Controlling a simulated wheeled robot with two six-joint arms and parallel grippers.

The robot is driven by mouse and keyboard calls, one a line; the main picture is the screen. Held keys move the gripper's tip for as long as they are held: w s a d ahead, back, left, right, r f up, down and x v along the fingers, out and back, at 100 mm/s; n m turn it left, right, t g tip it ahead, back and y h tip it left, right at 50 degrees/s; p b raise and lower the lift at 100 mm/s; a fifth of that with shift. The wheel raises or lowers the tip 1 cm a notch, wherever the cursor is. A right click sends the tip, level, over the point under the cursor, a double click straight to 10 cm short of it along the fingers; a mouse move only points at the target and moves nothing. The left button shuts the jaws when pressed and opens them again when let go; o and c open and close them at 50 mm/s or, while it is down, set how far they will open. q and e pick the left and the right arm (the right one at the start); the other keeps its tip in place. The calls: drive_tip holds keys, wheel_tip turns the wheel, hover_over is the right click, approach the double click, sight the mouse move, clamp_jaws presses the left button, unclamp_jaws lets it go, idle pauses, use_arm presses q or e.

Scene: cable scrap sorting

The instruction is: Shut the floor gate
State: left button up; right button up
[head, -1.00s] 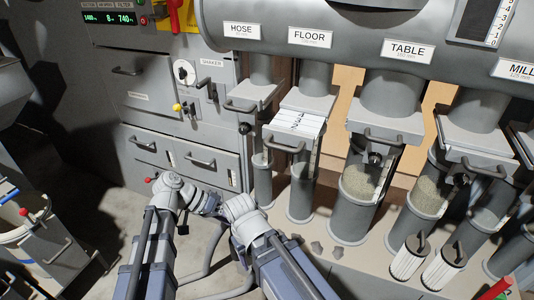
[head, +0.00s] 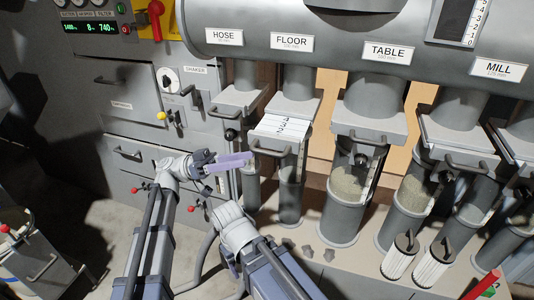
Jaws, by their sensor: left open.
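The floor gate is a flat slide under the pipe with the FLOOR label (head: 291,41). Its white numbered plate (head: 283,126) is drawn out towards me, and its grey bar handle (head: 268,150) is at the front end. My left gripper (head: 246,160) is open, with its pale purple fingers reaching right, just left of and slightly below the handle. Whether the fingers touch the handle I cannot tell.
The hose gate (head: 235,103) is close on the left and the table gate (head: 376,122) on the right. Clear dust tubes stand below the pipes. Two white filters (head: 399,259) stand lower right. A grey cabinet (head: 133,90) is at the left.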

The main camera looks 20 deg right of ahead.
sight(267, 154)
use_arm(q)
drive_tip(key=p+x, duration=0.1)
drive_tip(key=x, duration=0.1)
drive_tip(key=p+x, duration=0.1)
drive_tip(key=x, duration=0.2)
drive_tip(key=p+x, duration=0.1)
drive_tip(key=x, duration=0.2)
drive_tip(key=shift+a+r, duration=0.15)
drive_tip(key=shift+r, duration=0.1)
clamp_jaws()
drive_tip(key=shift+w, duration=0.1)
idle(1.3)
